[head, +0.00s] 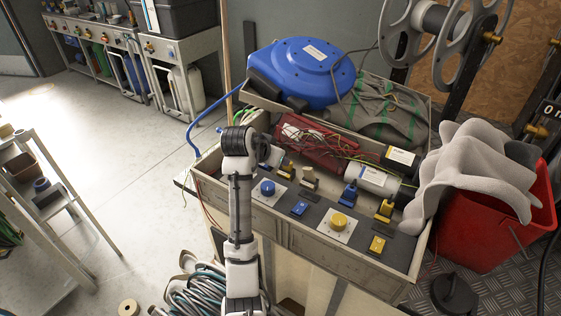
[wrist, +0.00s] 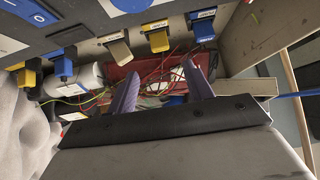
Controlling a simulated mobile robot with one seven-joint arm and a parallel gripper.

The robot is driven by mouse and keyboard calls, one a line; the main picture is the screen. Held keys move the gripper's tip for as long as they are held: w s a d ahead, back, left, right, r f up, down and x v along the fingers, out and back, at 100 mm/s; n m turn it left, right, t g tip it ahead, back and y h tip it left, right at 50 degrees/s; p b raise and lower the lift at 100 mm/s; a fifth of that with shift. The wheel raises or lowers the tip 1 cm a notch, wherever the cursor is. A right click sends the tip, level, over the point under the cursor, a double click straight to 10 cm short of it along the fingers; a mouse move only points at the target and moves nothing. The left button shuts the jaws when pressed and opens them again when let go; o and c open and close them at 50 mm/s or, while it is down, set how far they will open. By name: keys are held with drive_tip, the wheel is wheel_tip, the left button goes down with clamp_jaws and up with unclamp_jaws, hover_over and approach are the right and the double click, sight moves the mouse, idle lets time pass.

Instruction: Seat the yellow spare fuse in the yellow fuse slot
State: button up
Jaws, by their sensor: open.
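My gripper (head: 266,150) is over the left end of the grey control panel. In the wrist view my gripper (wrist: 161,88) shows two fingers apart with nothing between them. A yellow fuse-like block (head: 377,245) sits at the panel's front right. Another yellow piece (head: 384,210) stands behind it at the back right edge, also in the wrist view (wrist: 26,79). A third yellow piece (head: 285,168) stands near my gripper, also in the wrist view (wrist: 156,37). I cannot tell which is the spare fuse or which marks the yellow slot.
A blue knob (head: 267,188), yellow knob (head: 338,220) and blue block (head: 299,208) are on the panel. Beige (head: 308,178) and blue (head: 348,196) pieces line its back edge. Behind are red wiring and a white cylinder (head: 371,182). A grey cloth (head: 470,170) drapes over a red bin (head: 495,225) at right.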

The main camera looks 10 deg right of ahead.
drive_tip(key=shift+v, duration=1.55)
